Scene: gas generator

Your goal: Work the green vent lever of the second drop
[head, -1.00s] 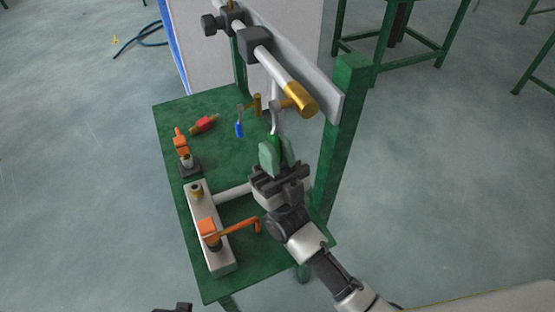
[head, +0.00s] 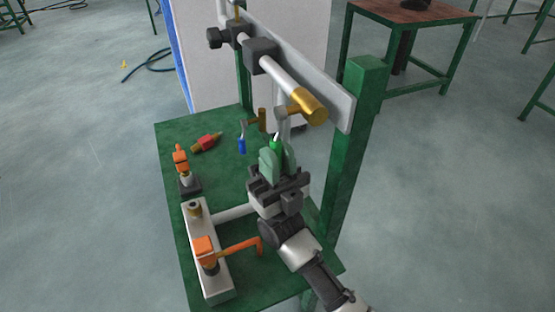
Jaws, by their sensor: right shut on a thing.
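The green vent lever (head: 276,146) hangs below the grey elbow of the nearer drop, beside the brass end (head: 313,108) of the overhead pipe. My right gripper (head: 271,160) reaches up from the lower right, with its pale green fingers shut on the lever. The fingers hide the lever's lower part. Farther left, a blue lever (head: 242,146) hangs from a brass fitting (head: 262,120), apart from my gripper. My left gripper is not in view.
The green bench (head: 225,165) carries a red fitting (head: 206,142), an orange-handled valve (head: 181,158) and a grey block (head: 218,284) with an orange lever (head: 238,246). A green post (head: 350,150) stands close right of my right arm. Open floor lies beyond.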

